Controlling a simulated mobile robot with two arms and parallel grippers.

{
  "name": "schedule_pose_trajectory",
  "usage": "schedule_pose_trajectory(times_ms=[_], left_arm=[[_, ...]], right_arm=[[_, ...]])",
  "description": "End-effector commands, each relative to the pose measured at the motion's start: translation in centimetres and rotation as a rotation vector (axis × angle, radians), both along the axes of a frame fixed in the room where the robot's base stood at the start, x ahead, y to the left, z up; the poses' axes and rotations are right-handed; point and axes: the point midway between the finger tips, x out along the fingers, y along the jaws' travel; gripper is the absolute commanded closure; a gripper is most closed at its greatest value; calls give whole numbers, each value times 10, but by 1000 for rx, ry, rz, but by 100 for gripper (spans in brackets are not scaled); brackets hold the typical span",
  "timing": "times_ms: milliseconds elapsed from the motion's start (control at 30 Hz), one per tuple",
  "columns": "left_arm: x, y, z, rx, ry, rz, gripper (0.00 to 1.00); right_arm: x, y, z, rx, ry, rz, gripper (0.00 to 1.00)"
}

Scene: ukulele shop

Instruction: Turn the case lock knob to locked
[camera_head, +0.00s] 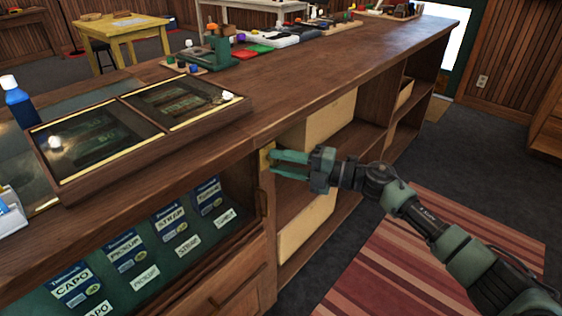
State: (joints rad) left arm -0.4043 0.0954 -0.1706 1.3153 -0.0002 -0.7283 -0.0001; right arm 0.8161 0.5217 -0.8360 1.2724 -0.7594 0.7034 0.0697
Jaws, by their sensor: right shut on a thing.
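The case lock is a small brass plate (265,157) on the counter's front, at the upper right corner of the lower display case. My right gripper (275,163) reaches in from the right, and its green fingers are shut at this plate. The knob itself is hidden between or behind the fingertips, so its turn position cannot be told. The display case (238,237) below left holds cards with labels such as capo, pickup and strap. My left gripper is not in view.
The wooden counter (330,62) runs from lower left to upper right. A glass-topped case (170,140) and a blue bottle (17,103) stand on it at left. Open shelves (345,148) lie behind my right forearm. A striped rug (375,268) covers the floor at right.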

Motion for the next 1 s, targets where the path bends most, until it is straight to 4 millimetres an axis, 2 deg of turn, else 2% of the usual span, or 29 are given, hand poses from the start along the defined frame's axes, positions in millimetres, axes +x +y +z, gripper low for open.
schedule_pose_trajectory(times_ms=[167, 200, 233, 633, 1000], left_arm=[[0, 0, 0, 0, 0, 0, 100], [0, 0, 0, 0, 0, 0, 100], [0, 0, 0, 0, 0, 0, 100], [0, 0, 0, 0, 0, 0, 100], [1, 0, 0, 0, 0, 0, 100]], right_arm=[[-1, 0, -2, -3, 0, 2, 100], [-1, 0, -2, -2, 0, 1, 58], [-1, 0, -2, -2, 1, 1, 50], [-2, -6, -1, -2, 1, -1, 49], [-24, -60, -2, -2, 2, -1, 49]])
